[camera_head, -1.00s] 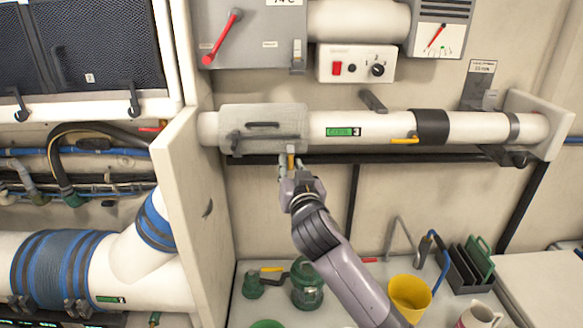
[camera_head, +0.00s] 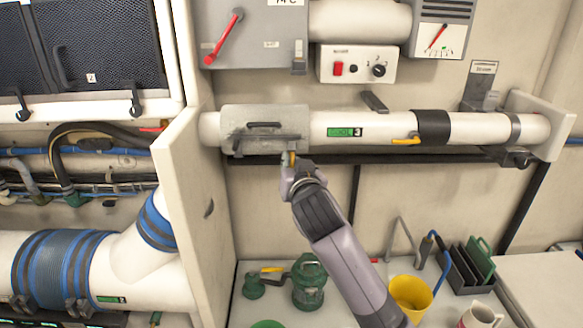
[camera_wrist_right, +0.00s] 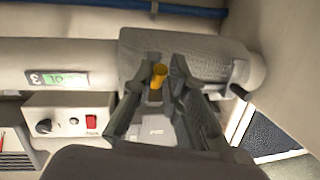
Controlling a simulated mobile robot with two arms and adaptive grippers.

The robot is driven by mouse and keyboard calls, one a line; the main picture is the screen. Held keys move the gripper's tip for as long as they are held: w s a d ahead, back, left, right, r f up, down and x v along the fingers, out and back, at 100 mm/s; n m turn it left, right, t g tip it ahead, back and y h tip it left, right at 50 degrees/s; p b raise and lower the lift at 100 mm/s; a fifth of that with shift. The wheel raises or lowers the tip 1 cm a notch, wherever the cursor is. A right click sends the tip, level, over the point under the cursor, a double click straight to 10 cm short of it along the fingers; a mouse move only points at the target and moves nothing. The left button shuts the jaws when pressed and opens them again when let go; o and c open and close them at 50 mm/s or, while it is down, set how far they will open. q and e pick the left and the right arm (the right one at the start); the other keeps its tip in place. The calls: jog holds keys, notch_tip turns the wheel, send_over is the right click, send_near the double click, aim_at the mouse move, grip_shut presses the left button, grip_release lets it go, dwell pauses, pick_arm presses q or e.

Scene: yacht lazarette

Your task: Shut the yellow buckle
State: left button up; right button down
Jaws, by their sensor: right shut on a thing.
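The yellow buckle (camera_head: 292,158) sits at the lower front edge of a grey sleeve (camera_head: 266,112) around the white pipe. Only a short yellow piece of it shows. My right gripper (camera_head: 290,165) reaches it from below, and its fingers are around the yellow piece. In the right wrist view the yellow buckle (camera_wrist_right: 158,75) stands between the two dark fingertips (camera_wrist_right: 162,82), in front of the sleeve (camera_wrist_right: 190,55). The fingers hide the lower part of the buckle. My left gripper is not in view.
A second yellow lever (camera_head: 405,141) is on the pipe (camera_head: 375,125) beside a black band. A dark rail (camera_head: 400,157) runs under the pipe. A white partition (camera_head: 190,190) stands close on the left. A green lantern (camera_head: 308,282) and yellow cup (camera_head: 410,293) stand on the counter below.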

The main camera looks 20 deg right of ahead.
jog(key=r+g, duration=0.1)
jog(key=g, duration=0.1)
jog(key=w+r+g+y, duration=0.1)
jog(key=g, duration=0.1)
jog(key=shift+d+r+m, duration=0.1)
jog(key=shift+r+m, duration=0.2)
jog(key=shift+r, duration=0.05)
jog(key=shift+w+d+r+m+g+y, duration=0.15)
jog(key=shift+w+r+g, duration=0.15)
jog(key=shift+g, duration=0.55)
jog(key=shift+w+d+r+m+g+y, duration=0.1)
jog(key=shift+w+r+g+y, duration=0.15)
jog(key=shift+g, duration=0.55)
jog(key=shift+w+d+r+m+g+y, duration=0.1)
jog(key=shift+w+r+g, duration=0.2)
jog(key=shift+g, duration=0.55)
jog(key=c, duration=1.7)
grip_release()
jog(key=shift+d, duration=0.1)
jog(key=shift+o, duration=0.2)
